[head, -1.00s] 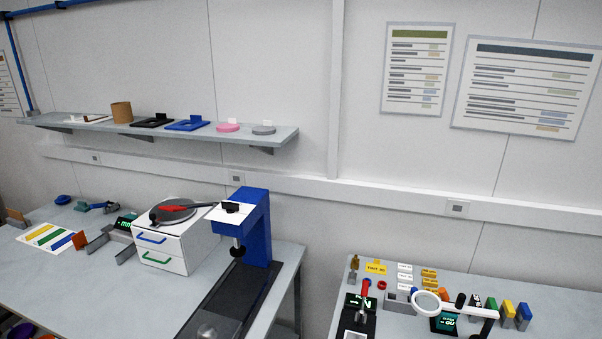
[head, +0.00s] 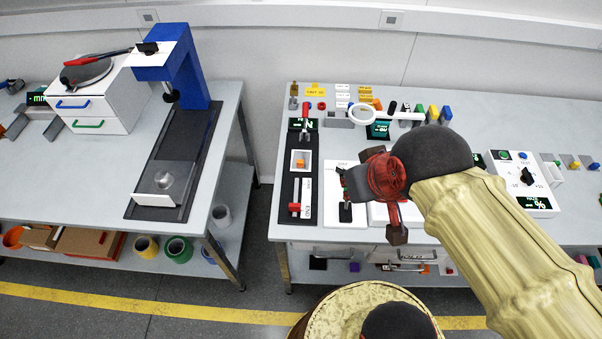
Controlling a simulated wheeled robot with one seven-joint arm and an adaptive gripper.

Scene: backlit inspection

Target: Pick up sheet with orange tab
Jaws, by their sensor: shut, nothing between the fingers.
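I cannot make out a sheet with an orange tab in the head view. White, sheet-like flat areas (head: 334,217) lie on the right bench around and behind my arm, and my arm covers part of them. My gripper (head: 397,236) hangs from the red wrist over the front of the right bench. It is shut and empty. Its fingertips are small and dark, and I cannot tell their height above the bench.
The right bench (head: 286,215) is crowded: a black panel with a display (head: 289,190), a ring magnifier (head: 378,104), small coloured blocks and a white dial box (head: 523,178). A blue press (head: 187,70) stands on the left bench (head: 222,125). Floor shows between the benches.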

